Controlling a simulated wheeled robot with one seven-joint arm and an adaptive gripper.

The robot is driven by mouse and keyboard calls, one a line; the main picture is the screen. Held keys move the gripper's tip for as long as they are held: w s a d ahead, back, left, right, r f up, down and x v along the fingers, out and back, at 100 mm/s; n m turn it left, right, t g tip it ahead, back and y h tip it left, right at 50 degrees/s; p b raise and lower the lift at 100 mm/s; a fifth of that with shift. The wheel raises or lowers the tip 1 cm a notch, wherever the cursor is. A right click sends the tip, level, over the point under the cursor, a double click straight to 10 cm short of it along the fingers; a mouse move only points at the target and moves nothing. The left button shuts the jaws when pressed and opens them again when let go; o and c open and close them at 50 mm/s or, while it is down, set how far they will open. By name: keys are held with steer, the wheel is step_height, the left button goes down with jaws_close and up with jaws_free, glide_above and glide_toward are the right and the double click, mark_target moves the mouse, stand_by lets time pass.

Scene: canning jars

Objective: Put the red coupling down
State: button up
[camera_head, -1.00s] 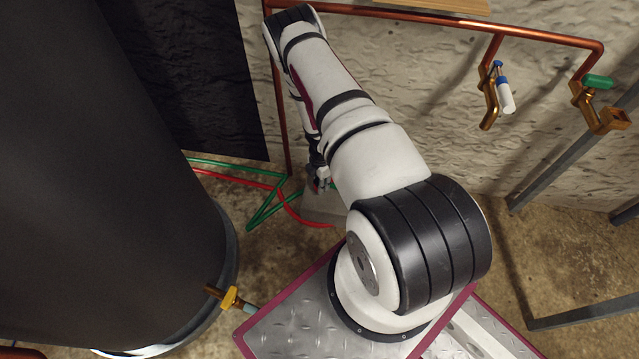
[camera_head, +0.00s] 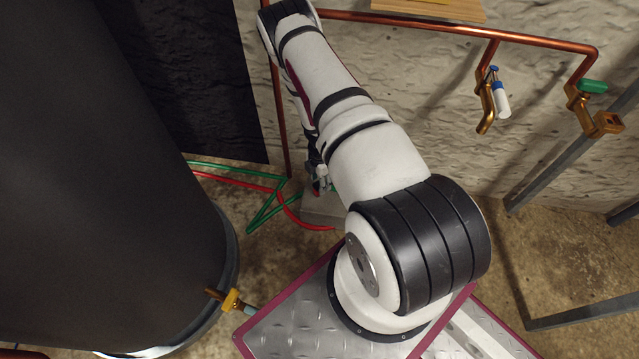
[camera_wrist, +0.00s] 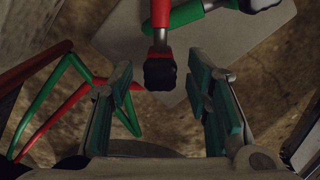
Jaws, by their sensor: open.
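The red coupling (camera_wrist: 160,68), a red hose end with a black tip, lies over a pale grey slab (camera_wrist: 222,52) in the wrist view. My gripper (camera_wrist: 160,88) is open, with one teal-padded finger to each side of the coupling's black tip. Gaps show between the tip and both fingers. In the head view my gripper (camera_head: 321,180) is small and partly hidden behind my arm, and the coupling cannot be made out clearly there.
Red hose (camera_head: 310,226) and green hose (camera_head: 262,212) run along the floor left of the slab. A large dark tank (camera_head: 110,180) fills the left side. Copper pipes (camera_head: 450,30) with valves run along the stone wall.

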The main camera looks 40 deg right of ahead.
steer(key=w+d+r+m+t+h+p, duration=0.1)
steer(key=w+r, duration=0.2)
steer(key=r, duration=0.7)
steer(key=w+d+r+m+t+h+p, duration=0.15)
steer(key=w+r, duration=0.25)
steer(key=r, duration=0.5)
steer(key=w+d+r+m+h+p, duration=0.1)
steer(key=w+r+m, duration=0.15)
steer(key=r, duration=0.75)
step_height(320, 180, up, 17)
steer(key=s+a+m+h, duration=0.2)
steer(key=m, duration=0.2)
steer(key=s+a+r+m+g, duration=0.1)
steer(key=s+a+r+m, duration=0.55)
steer(key=s+r, duration=0.7)
steer(key=s+a+r+y, duration=0.2)
steer(key=s+a, duration=0.7)
steer(key=s, duration=0.2)
steer(key=s+a+r+m+g+y, duration=0.1)
steer(key=s+a+r+y, duration=0.1)
steer(key=s+a, duration=0.6)
steer(key=s+y, duration=0.1)
steer(key=s, duration=0.3)
steer(key=shift+a, duration=0.35)
